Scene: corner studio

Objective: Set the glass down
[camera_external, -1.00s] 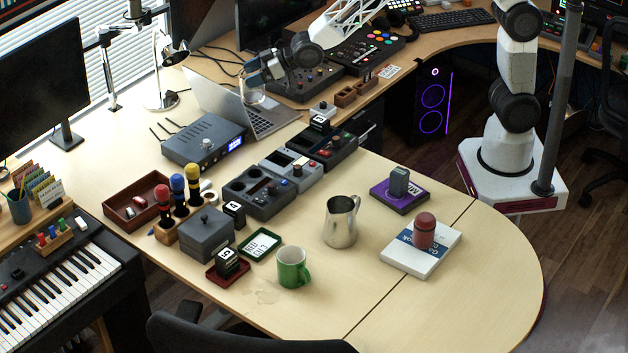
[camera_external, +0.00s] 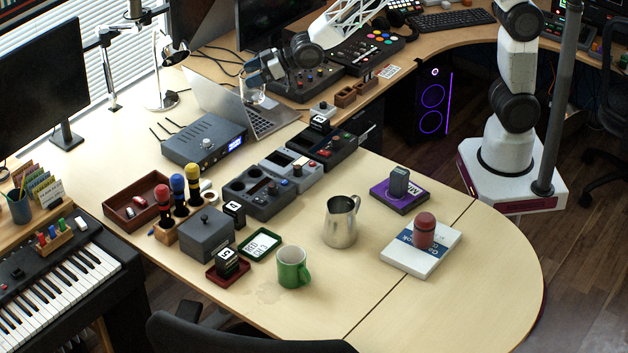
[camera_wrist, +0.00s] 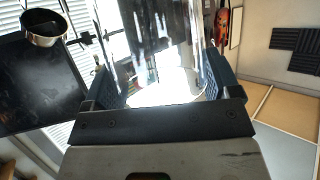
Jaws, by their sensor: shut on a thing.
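My gripper (camera_external: 256,80) is at the top centre of the external view, over the open laptop (camera_external: 268,119). It is shut on the clear glass (camera_external: 257,97), which shows small and faint against the laptop there. In the wrist view the glass (camera_wrist: 155,30) stands large between the two dark fingers (camera_wrist: 160,85), with bright glare through it. Its far end runs out of the frame. The laptop lies behind the glass in the external view, and I cannot tell how high the glass is above it.
A grey box with a blue display (camera_external: 204,140) stands left of the laptop. A mixer panel (camera_external: 305,80) is close on the right. A steel pitcher (camera_external: 341,222), a green mug (camera_external: 292,268) and a book (camera_external: 421,248) stand nearer. The table's right front (camera_external: 470,290) is clear.

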